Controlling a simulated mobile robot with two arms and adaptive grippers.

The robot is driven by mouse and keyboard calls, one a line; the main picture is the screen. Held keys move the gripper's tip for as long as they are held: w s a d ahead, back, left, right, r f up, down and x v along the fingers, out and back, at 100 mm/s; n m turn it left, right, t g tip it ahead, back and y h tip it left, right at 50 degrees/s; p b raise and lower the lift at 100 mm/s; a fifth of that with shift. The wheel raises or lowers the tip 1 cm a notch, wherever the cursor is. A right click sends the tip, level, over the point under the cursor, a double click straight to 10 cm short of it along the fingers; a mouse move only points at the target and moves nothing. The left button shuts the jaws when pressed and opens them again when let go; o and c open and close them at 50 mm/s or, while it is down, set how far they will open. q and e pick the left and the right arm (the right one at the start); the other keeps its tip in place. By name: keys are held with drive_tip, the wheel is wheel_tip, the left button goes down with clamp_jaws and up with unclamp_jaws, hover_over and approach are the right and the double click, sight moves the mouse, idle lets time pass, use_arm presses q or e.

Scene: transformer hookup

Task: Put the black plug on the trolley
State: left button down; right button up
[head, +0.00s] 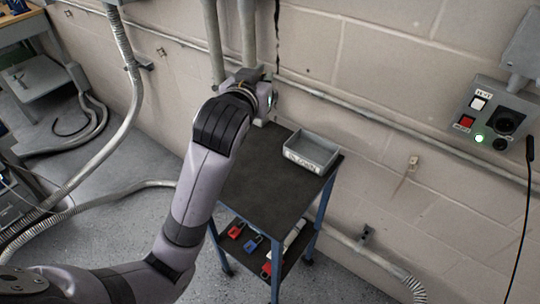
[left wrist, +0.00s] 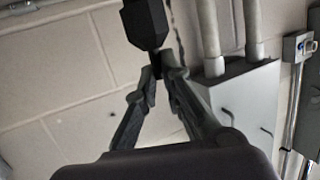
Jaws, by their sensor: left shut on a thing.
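My left gripper (left wrist: 158,72) is shut on a black plug (left wrist: 146,24), a dark blocky piece at the top edge of the left wrist view, partly cut off. In the head view, my left arm reaches over the trolley (head: 245,190) to its far end near the wall. There my own wrist mostly hides the fingers, and I cannot make out the plug clearly. The trolley has a dark flat top and blue legs. The plug appears above the trolley's far end or just past it; I cannot tell which. My right gripper is not in view.
A grey labelled tray (head: 314,153) sits at the trolley top's right side. Red and blue padlocks (head: 251,242) lie on the lower shelf. A control box (head: 489,118) with buttons and a green light is on the right wall. The trolley top's near part is clear.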

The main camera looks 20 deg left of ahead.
use_arm(q)
wheel_tip(320, 180, down, 5)
drive_tip(key=shift+s+d+r, duration=0.15)
wheel_tip(320, 180, down, 15)
drive_tip(key=shift+r+b, duration=0.2)
drive_tip(key=shift+b, duration=0.45)
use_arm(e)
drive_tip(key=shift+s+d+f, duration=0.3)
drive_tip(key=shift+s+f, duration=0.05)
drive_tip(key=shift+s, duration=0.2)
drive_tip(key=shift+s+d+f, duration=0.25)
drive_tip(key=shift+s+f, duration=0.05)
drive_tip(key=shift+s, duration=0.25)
use_arm(q)
drive_tip(key=shift+f, duration=0.2)
drive_tip(key=c, duration=1.7)
unclamp_jaws()
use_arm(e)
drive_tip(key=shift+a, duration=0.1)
use_arm(q)
drive_tip(key=shift+r, duration=0.1)
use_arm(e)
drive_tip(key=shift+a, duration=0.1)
